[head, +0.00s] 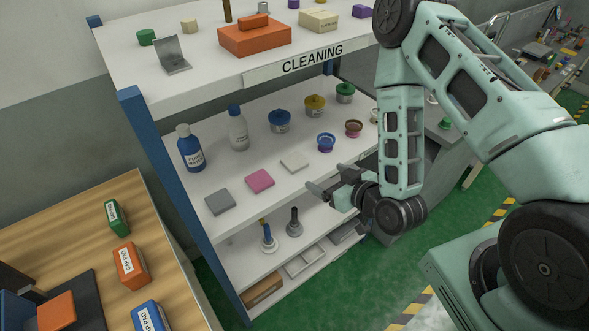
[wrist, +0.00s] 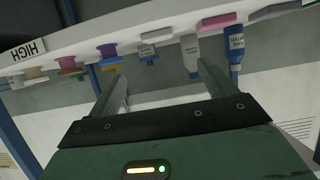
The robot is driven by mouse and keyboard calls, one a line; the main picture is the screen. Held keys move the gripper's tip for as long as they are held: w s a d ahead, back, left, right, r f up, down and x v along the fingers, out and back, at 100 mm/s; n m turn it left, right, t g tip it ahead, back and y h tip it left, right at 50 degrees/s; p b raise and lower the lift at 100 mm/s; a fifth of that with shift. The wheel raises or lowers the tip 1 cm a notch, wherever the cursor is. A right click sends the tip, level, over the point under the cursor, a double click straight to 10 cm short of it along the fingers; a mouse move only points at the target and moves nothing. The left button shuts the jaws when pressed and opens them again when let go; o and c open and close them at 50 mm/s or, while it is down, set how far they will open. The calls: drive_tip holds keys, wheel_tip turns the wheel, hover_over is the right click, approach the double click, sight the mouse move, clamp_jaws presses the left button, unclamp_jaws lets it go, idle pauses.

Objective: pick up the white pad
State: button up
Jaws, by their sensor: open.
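The white pad (head: 295,162) is a thin, pale square lying flat on the middle shelf, near its front edge. A pink pad (head: 260,180) and a grey pad (head: 220,201) lie in a row to its left. My gripper (head: 328,182) is open and empty, to the right of and a little below the white pad in the head view, apart from it. In the wrist view the shelf looks upside down; my open fingers (wrist: 160,76) point toward it, with the white pad (wrist: 161,34) beyond them and the pink pad (wrist: 215,22) to the right.
Behind the pads stand a blue bottle (head: 189,148), a white bottle (head: 238,130) and several lidded jars. Small spools (head: 326,142) stand right of the white pad. The upper shelf (head: 205,75) overhangs the back. A wooden table (head: 75,225) with boxes is at left.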

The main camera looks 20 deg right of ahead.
sight(296, 163)
drive_tip(key=b+x, duration=0.5)
drive_tip(key=x, duration=0.3)
drive_tip(key=shift+w+b, duration=0.1)
drive_tip(key=shift+b, duration=0.25)
drive_tip(key=shift+f+p+x, duration=0.2)
drive_tip(key=shift+p+x, duration=0.4)
drive_tip(key=shift+x, duration=0.8)
drive_tip(key=shift+f+p+x, duration=0.15)
drive_tip(key=shift+p+x, duration=0.4)
drive_tip(key=shift+x, duration=0.9)
drive_tip(key=shift+d, duration=0.15)
drive_tip(key=c, duration=1)
